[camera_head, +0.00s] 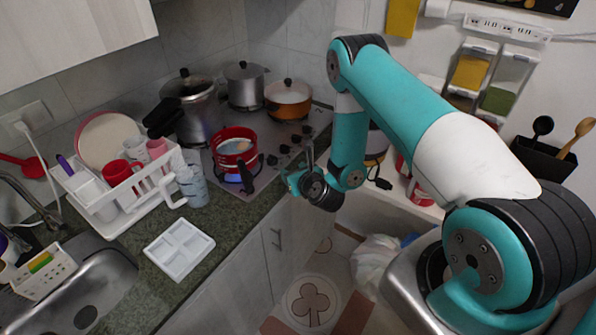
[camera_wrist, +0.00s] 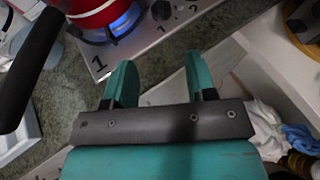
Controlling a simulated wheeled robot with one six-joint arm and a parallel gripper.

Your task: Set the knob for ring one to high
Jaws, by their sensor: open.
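The stove's steel top (camera_head: 222,180) holds a red pot (camera_head: 235,150) on its front ring. In the wrist view this pot (camera_wrist: 92,8) sits over a lit burner with a blue flame (camera_wrist: 122,20), beside a printed "1" (camera_wrist: 98,63). Small dark knobs (camera_head: 284,150) stand along the stove's right side. Two knobs (camera_wrist: 162,10) show at the top of the wrist view; I cannot tell their settings. My gripper (camera_head: 296,178) is open and empty, near the stove's right edge. In the wrist view its fingers (camera_wrist: 160,62) are apart, short of the knobs and touching none.
The red pot's black handle (camera_head: 246,178) juts over the front counter. Silver pots (camera_head: 196,110) and an orange pot (camera_head: 288,102) stand farther back on the stove. A white dish rack (camera_head: 110,215) and a white divided tray (camera_head: 180,250) sit left on the counter.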

